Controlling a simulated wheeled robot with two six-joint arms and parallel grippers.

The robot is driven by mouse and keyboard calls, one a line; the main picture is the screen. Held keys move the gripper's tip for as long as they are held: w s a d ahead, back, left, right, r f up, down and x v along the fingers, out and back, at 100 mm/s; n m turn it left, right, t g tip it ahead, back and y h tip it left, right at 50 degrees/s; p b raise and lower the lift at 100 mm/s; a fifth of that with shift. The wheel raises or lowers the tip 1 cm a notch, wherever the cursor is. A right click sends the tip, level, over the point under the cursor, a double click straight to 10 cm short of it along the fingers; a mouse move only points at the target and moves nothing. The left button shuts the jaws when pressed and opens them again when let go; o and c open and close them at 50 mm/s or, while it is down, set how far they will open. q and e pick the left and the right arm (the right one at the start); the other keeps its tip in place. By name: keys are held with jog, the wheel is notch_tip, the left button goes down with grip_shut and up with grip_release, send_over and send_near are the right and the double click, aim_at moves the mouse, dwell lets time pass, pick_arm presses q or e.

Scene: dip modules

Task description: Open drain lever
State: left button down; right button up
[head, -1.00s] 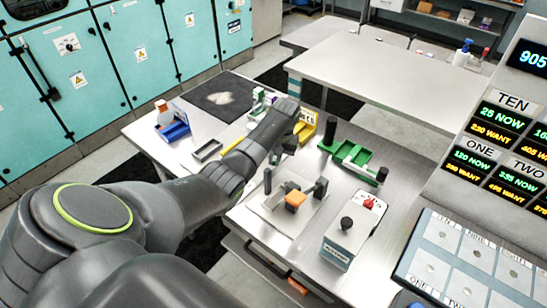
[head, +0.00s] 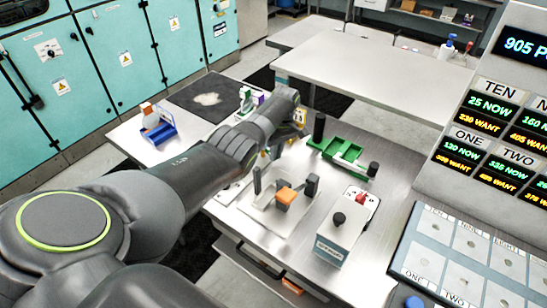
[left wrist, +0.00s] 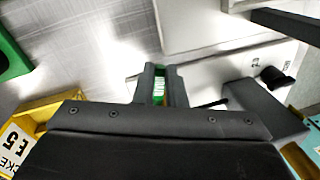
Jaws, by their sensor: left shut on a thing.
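In the left wrist view, the fingers of my left gripper (left wrist: 161,72) are shut on a small green piece (left wrist: 158,90) with pale marks, seen in the slot between them. I cannot tell whether this piece is the drain lever. No part is plainly marked as the drain lever in either view. In the head view my left arm reaches over the steel bench (head: 375,215), and its own links hide the fingertips. A white block (left wrist: 195,25) lies just beyond the fingers in the wrist view. My right gripper is not in view.
A green tray (head: 340,150) lies behind. A yellow labelled holder (left wrist: 35,115) is close at left in the wrist view.

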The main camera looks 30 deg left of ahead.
pick_arm(q)
jog(key=shift+w+n+b, duration=0.4)
jog(key=shift+n+b, duration=0.1)
jog(key=shift+n, duration=0.2)
jog(key=c, duration=1.5)
grip_release()
jog(key=shift+r, duration=0.1)
jog(key=shift+w+r, duration=0.1)
jog(key=shift+r, duration=0.25)
jog(key=r+b, duration=0.1)
jog(key=r, duration=0.4)
jog(key=w+r+b, duration=0.1)
jog(key=r, duration=0.5)
jog(key=w+r+b, duration=0.1)
jog(key=r, duration=0.4)
jog(key=shift+w+d+r, duration=0.15)
jog(key=shift+w+d, duration=0.1)
